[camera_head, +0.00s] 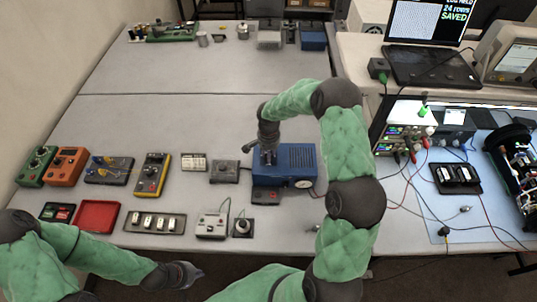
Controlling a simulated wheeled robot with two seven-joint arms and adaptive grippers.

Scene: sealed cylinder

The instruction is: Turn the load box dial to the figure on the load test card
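My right gripper (268,158) points down at the left part of the top of a blue box (297,160). The gripper covers that part, so any dial under it is hidden; I cannot tell whether its fingers touch or are open.
Left of the blue box are a small grey box (225,172), a yellow meter (152,175), and an orange box (66,167). In front are a red tray (97,216), a pale box (212,224) and a black knob unit (242,227). The table's middle (180,115) is clear.

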